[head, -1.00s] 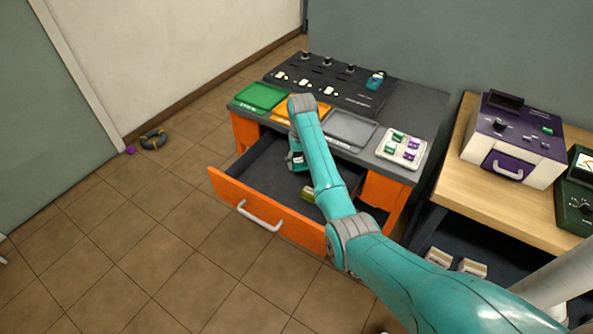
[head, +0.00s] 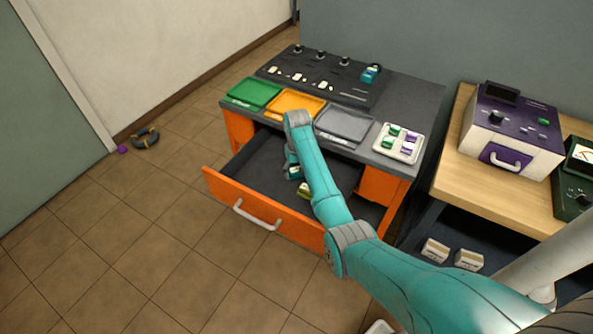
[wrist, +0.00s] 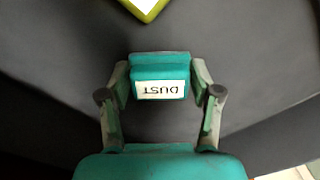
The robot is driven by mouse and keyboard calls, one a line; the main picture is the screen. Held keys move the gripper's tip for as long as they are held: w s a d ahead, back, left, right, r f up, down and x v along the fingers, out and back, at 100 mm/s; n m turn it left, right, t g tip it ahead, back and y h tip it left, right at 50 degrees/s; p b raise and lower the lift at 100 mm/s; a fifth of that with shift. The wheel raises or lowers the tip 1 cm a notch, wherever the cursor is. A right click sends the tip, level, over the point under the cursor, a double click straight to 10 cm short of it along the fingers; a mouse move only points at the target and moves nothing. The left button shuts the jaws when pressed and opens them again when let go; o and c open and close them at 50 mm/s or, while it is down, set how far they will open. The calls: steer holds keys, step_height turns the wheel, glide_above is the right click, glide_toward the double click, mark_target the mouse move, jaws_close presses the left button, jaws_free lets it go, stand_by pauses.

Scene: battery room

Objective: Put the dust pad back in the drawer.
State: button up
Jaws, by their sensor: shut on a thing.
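The dust pad (wrist: 160,72) is a teal block with a white label reading DUST, seen upside down in the wrist view. My gripper (wrist: 160,85) is shut on it, one finger at each side. In the head view the pad (head: 294,172) shows small, partly hidden by my arm, inside the outline of the open drawer. The orange-fronted drawer (head: 240,203) is pulled out, with a dark interior. A yellow-green block (head: 304,190) lies in the drawer; its edge also shows at the top of the wrist view (wrist: 146,8). I cannot tell whether the pad touches the drawer floor.
Above the drawer is a desk with green (head: 254,92), orange (head: 296,103) and grey (head: 345,124) trays, and a white tray (head: 399,143) of small blocks. A wooden bench (head: 450,170) stands at the right. The floor before the drawer is clear.

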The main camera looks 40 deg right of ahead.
mark_target(297, 170)
steer(key=o, duration=1.1)
steer(key=shift+r, duration=3.85)
